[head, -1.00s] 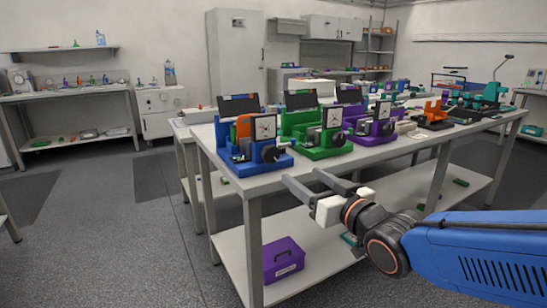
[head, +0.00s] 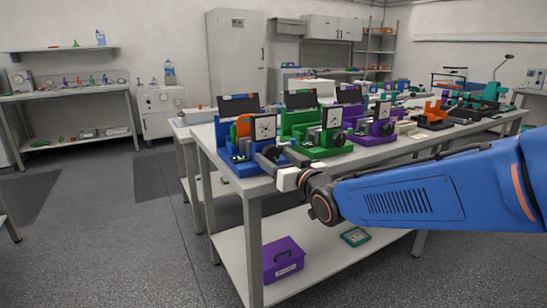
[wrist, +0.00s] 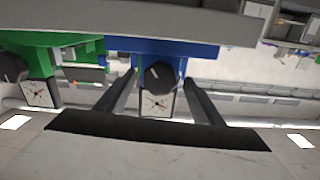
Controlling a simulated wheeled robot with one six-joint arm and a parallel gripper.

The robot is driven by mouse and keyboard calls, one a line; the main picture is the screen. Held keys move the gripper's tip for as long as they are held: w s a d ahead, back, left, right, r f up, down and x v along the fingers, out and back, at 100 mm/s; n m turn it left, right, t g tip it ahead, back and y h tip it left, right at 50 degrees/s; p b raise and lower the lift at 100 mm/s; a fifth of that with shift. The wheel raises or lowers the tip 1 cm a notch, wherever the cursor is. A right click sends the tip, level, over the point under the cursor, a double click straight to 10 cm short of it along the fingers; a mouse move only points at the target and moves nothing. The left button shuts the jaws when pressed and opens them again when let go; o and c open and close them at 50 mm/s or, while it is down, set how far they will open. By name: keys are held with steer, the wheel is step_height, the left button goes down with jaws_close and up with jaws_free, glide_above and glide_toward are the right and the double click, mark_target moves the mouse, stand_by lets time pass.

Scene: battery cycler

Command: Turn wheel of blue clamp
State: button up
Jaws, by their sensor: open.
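The blue clamp (head: 236,166) stands at the near left corner of the workbench, with a white dial face (head: 265,127) on its front. In the wrist view its blue body (wrist: 165,50) is upside down, with the black wheel (wrist: 158,77) in the middle of the picture. My gripper (head: 276,158) is in front of the clamp at wheel height. In the wrist view my gripper (wrist: 160,92) is open, one finger on each side of the wheel, with gaps visible on both sides. In the head view the fingers partly cover the wheel area.
A green clamp (head: 312,148) and a purple clamp (head: 365,135) with similar dials stand to the right on the same workbench (head: 228,190). A purple box (head: 283,262) sits on the lower shelf. The floor to the left is clear.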

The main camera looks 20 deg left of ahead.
steer(key=shift+x, duration=0.8)
steer(key=c, duration=1)
steer(key=shift+m, duration=1.1)
steer(key=shift+c, duration=0.2)
steer(key=o, duration=1)
steer(key=shift+o, duration=0.2)
